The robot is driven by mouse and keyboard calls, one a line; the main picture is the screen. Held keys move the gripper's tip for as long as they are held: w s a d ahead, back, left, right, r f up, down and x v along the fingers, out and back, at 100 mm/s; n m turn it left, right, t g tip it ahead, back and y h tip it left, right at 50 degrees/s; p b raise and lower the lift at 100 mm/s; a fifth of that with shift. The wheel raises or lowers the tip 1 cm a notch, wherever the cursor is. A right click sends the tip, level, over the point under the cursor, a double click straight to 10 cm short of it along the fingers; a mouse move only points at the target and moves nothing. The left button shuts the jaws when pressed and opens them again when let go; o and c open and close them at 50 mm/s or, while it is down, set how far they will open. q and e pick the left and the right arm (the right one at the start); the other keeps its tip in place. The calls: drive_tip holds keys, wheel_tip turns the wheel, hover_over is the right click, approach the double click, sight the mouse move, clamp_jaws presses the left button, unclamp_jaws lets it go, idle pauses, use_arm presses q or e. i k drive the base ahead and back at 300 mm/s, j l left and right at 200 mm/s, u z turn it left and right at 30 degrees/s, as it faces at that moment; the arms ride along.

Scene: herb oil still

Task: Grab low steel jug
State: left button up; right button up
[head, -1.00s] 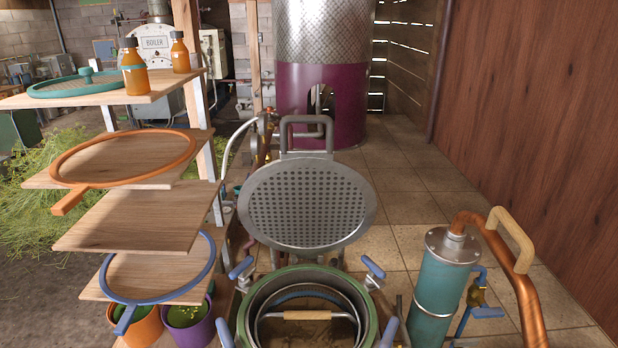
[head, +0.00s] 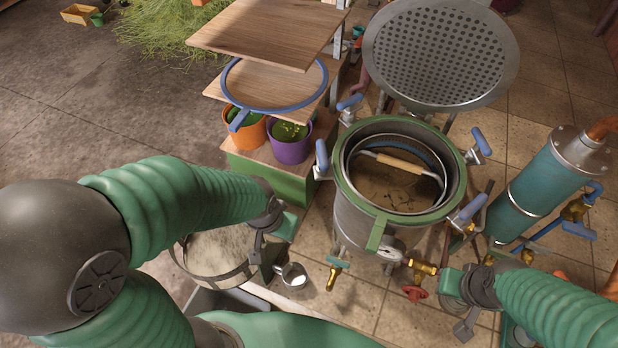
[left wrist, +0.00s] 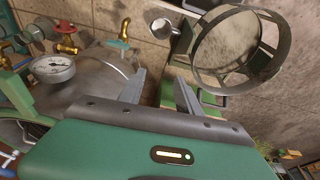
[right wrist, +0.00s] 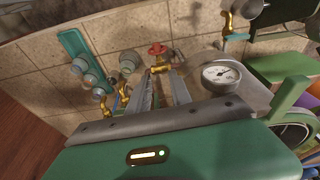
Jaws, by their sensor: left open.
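A small steel jug (head: 292,275) stands low on the floor side of the still, just right of my left gripper in the head view. It also shows in the left wrist view (left wrist: 163,28), beyond the fingertips and apart from them. My left gripper (left wrist: 160,78) is open and empty. In the head view its fingers are partly hidden by its body (head: 285,226). My right gripper (right wrist: 161,74) is open by a narrower gap and holds nothing; in the head view it is at the lower right (head: 468,300).
The still pot (head: 350,212) with its green rim, blue clamp handles and brass taps (head: 422,268) stands beside the jug. A large steel-rimmed drum (head: 215,258) is left of the jug. A teal cylinder (head: 545,185) is at right.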

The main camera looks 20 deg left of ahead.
sight(295, 276)
drive_tip(key=k+l+u, duration=0.2)
drive_tip(key=u, duration=0.25)
drive_tip(key=k+u, duration=0.5)
drive_tip(key=i, duration=0.1)
